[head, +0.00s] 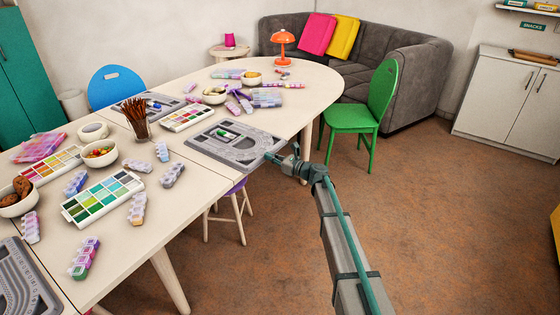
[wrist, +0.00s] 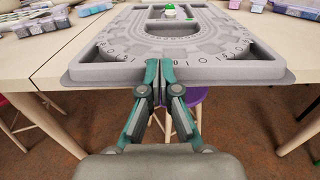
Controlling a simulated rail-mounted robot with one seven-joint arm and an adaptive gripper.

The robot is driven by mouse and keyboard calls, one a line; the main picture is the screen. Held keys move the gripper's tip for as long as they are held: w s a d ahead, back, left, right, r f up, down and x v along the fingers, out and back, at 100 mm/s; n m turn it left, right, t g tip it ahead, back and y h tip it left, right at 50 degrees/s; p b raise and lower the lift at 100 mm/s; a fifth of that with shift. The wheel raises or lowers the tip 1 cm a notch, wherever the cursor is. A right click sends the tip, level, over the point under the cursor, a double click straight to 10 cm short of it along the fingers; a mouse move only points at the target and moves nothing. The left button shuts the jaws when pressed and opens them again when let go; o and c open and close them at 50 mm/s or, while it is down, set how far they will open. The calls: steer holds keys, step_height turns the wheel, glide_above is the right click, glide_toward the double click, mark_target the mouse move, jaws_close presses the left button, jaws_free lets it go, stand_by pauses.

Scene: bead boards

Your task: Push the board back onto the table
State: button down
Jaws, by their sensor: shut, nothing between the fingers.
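The grey bead board (head: 216,150) lies at the table's near right edge in the head view, with one end sticking out past the edge. It also fills the upper middle of the wrist view (wrist: 110,62). A small green and white item (wrist: 170,11) sits in its middle tray. My gripper (head: 272,157) is at the overhanging end of the board. In the wrist view my gripper (wrist: 159,68) is shut and empty, its fingertips at the board's near rim. I cannot tell whether they touch it.
The table (head: 316,90) holds bead boxes, paint palettes, bowls and a cup of brushes (head: 136,118). A purple stool (head: 236,187) stands under the edge near the board. A green chair (head: 362,113) stands behind my arm. Open floor lies to the right.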

mark_target(260, 152)
steer(key=x, duration=0.5)
steer(key=shift+w+a, duration=0.15)
steer(key=shift+a, duration=0.05)
